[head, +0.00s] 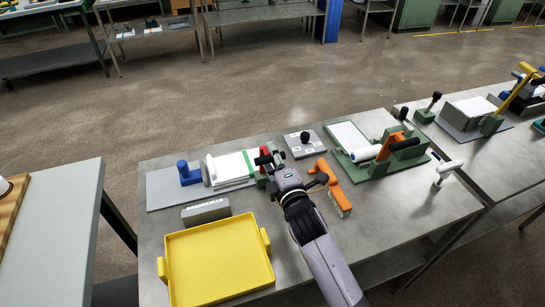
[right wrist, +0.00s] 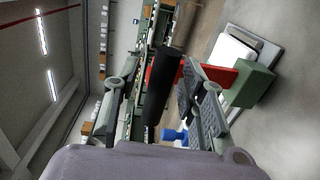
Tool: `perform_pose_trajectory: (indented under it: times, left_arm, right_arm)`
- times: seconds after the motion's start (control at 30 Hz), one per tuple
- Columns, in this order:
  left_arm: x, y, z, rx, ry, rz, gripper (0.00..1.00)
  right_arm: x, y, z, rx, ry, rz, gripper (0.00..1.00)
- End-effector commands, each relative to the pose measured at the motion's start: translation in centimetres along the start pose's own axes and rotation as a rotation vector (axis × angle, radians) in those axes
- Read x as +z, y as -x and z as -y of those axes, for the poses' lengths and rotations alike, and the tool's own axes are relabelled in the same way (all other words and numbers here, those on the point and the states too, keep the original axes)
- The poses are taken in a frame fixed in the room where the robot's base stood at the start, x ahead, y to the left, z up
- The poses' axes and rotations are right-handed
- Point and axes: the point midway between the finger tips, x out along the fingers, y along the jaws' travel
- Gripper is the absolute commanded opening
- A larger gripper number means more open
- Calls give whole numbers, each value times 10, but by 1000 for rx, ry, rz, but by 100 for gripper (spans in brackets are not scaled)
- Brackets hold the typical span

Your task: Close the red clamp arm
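The red clamp arm (head: 264,151) is at the right end of a fixture with a white block (head: 230,168) and a blue post (head: 188,173). In the right wrist view the red arm (right wrist: 219,75) stands up from a green block (right wrist: 252,84), its black handle (right wrist: 164,88) in front. My right gripper (head: 273,160) is at the clamp. In the right wrist view the fingers (right wrist: 158,104) are spread with the handle between them, nearer the right-hand finger; contact is unclear. My left gripper is not in view.
A yellow tray (head: 215,262) and a grey block (head: 205,211) lie in front of the fixture. An orange tool (head: 330,188) lies right of my gripper, and a grey plate with a black knob (head: 304,145) lies behind. Another green fixture (head: 400,160) stands to the right.

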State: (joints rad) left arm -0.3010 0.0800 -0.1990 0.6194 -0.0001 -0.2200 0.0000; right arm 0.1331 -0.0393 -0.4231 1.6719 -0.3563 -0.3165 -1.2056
Motion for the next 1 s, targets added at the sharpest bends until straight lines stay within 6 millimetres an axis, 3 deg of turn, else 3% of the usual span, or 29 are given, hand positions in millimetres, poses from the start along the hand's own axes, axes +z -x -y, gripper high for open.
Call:
perform_pose_trajectory:
  times: [0.57,1.0]
  left_arm:
    - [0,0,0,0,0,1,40]
    - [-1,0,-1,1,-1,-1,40]
  right_arm:
    - [0,1,1,-3,0,0,1]
    - [0,1,3,-7,0,1,0]
